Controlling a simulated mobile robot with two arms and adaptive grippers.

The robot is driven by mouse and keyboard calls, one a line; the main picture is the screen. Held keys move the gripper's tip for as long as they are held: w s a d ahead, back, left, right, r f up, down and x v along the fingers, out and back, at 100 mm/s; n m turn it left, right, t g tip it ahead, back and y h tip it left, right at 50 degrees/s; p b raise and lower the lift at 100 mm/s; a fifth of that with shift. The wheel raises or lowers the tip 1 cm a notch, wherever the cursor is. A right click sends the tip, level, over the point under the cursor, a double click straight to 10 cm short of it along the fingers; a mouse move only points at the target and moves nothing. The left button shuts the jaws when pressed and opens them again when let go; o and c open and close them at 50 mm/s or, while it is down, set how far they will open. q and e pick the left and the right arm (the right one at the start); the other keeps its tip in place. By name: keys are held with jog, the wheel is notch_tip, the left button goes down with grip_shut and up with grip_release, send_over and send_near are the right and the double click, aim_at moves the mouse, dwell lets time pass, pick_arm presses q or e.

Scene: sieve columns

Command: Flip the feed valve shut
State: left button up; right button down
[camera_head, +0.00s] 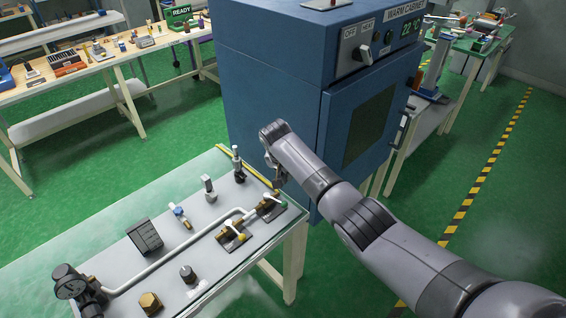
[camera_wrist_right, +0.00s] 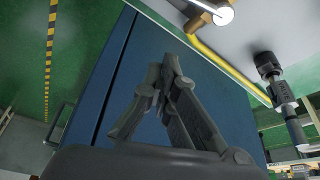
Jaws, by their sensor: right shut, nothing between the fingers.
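Two brass valves with pale levers sit on the white pipe run on the bench plate: one nearer the middle (camera_head: 233,235) and one at the far right end (camera_head: 268,207). I cannot read which is the feed valve. My right gripper (camera_head: 277,178) is shut and empty, just beyond the end valve, near the blue cabinet; it seems apart from the valve. In the right wrist view the closed fingers (camera_wrist_right: 160,78) point up the picture, with part of a brass fitting and a white lever (camera_wrist_right: 212,12) at the top. My left gripper is out of view.
The blue warm cabinet (camera_head: 270,90) stands close behind my right gripper. Green floor is clear at right.

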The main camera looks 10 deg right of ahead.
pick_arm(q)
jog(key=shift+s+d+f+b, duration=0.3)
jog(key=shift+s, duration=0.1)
pick_arm(e)
jog(key=v, duration=0.6)
jog(key=shift+s+r, duration=0.25)
jog(key=shift+r, duration=0.05)
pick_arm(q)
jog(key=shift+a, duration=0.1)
pick_arm(e)
jog(key=shift+a, duration=0.1)
jog(key=shift+f, duration=0.1)
